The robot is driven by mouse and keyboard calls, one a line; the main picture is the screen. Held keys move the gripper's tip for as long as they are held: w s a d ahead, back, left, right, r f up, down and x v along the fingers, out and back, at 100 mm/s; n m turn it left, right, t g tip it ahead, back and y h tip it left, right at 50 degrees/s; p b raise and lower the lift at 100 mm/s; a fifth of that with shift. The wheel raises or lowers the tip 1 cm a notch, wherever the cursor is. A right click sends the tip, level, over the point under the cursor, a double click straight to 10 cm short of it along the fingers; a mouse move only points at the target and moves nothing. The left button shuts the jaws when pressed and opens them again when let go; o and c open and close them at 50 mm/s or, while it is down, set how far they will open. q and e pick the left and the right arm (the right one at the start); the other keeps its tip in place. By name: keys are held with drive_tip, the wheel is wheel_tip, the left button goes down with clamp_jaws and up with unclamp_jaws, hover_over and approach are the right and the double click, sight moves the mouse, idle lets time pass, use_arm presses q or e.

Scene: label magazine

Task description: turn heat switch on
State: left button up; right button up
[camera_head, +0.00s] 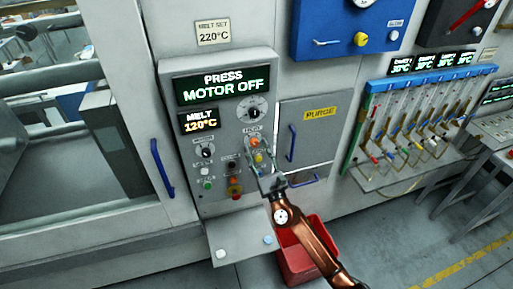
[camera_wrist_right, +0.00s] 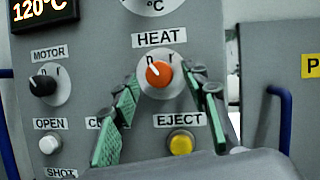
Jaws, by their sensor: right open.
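The heat switch is an orange round knob (camera_wrist_right: 158,74) on a white disc under a HEAT label in the right wrist view. Its white pointer line points up and left. It also shows as a small orange knob (camera_head: 254,141) on the grey control panel in the head view. My right gripper (camera_wrist_right: 170,88) is open, with its green-padded fingers to the left and right of the knob in the picture. Whether they touch it cannot be told. In the head view the right gripper (camera_head: 262,157) is in front of the panel. My left gripper is not in view.
The black MOTOR knob (camera_wrist_right: 43,84) is left of the heat knob, and the yellow EJECT button (camera_wrist_right: 180,143) is below it. The displays read PRESS MOTOR OFF (camera_head: 222,84) and MELT 120°C (camera_head: 199,121). A PURGE door (camera_head: 308,140) is at right; a red bin (camera_head: 297,262) stands below.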

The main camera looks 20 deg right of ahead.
drive_tip(key=shift+w, duration=0.2)
drive_tip(key=shift+c, duration=0.3)
clamp_jaws()
